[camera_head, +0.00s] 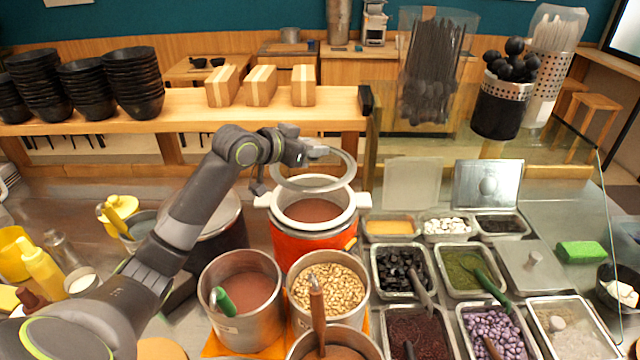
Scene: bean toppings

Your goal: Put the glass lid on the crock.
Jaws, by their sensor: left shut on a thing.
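The glass lid (318,174) is a clear disc with a grey rim, held roughly level above the crock. The crock (290,240) is orange-red with a white rim and white side handles. It is open at the top and brown contents show inside. My left gripper (308,151) is shut on the lid's top, probably at its knob, which the fingers mostly hide. The lid overlaps the crock's back rim in the picture and sits apart from it, a little above and toward the back. My right gripper is not in view.
Steel pots of brown paste (241,292) and beans (328,289) stand in front of the crock. Topping trays (404,270) fill the right side. A glass guard (480,150) stands behind them. A wooden shelf (200,110) with black bowls (132,80) runs behind.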

